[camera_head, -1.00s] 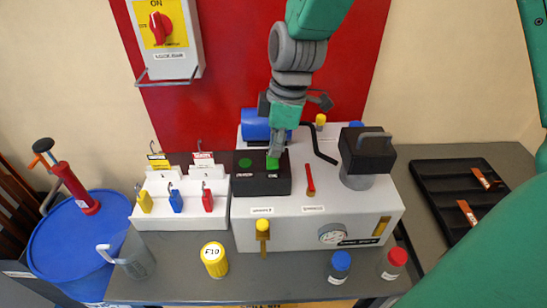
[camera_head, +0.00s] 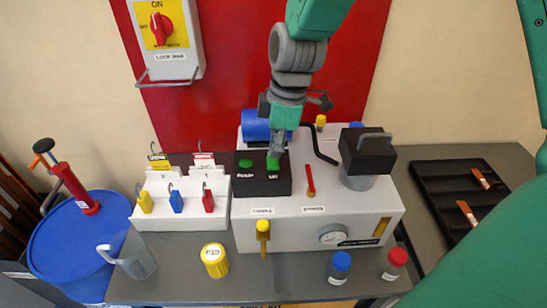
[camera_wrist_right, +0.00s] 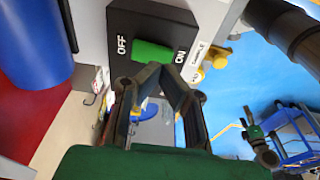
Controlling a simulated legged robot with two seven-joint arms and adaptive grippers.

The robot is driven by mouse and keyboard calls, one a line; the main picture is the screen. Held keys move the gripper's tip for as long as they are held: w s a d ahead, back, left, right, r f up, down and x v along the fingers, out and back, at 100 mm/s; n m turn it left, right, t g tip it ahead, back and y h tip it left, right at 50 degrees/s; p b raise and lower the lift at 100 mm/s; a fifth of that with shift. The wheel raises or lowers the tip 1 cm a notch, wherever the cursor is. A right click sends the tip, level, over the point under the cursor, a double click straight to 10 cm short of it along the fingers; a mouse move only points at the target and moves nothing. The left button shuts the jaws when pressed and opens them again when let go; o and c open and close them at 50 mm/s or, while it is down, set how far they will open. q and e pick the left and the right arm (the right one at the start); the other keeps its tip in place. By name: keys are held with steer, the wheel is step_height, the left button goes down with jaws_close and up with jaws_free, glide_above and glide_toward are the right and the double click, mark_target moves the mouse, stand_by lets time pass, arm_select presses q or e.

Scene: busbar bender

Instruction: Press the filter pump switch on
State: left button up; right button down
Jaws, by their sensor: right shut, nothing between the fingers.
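The black switch box (camera_head: 262,185) sits on the left of the white machine top. The rocker (camera_wrist_right: 153,52) shows between OFF and ON marks in the right wrist view. My right gripper (camera_head: 276,155) points down with its fingers shut and empty. In the wrist view its fingertips (camera_wrist_right: 166,70) are at the ON end of the rocker; I cannot tell whether they touch it. My left gripper is not in view.
A blue cylinder (camera_head: 256,125) and a bent black rod (camera_head: 318,142) stand close to the right gripper. A red lever (camera_head: 310,180) and a black-topped unit (camera_head: 367,152) are to the right. A white rack (camera_head: 180,215) with padlocks is to the left.

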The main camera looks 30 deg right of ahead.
mark_target(274, 165)
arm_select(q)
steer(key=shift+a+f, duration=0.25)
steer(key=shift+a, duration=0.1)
arm_select(e)
steer(key=shift+a+f, duration=0.15)
steer(key=shift+a, duration=0.25)
arm_select(q)
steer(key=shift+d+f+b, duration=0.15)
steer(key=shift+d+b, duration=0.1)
steer(key=shift+b, duration=0.1)
arm_select(e)
steer(key=shift+d+f, duration=0.3)
steer(key=shift+f, duration=0.15)
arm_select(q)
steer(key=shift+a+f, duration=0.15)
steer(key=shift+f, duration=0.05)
arm_select(e)
steer(key=shift+a+f, duration=0.2)
steer(key=shift+f, duration=0.1)
arm_select(q)
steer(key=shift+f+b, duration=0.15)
steer(key=shift+b, duration=0.2)
arm_select(e)
steer(key=shift+d+f, duration=0.1)
steer(key=shift+f, duration=0.3)
steer(key=shift+r, duration=0.1)
step_height(274, 165, up, 7)
steer(key=p, duration=0.7)
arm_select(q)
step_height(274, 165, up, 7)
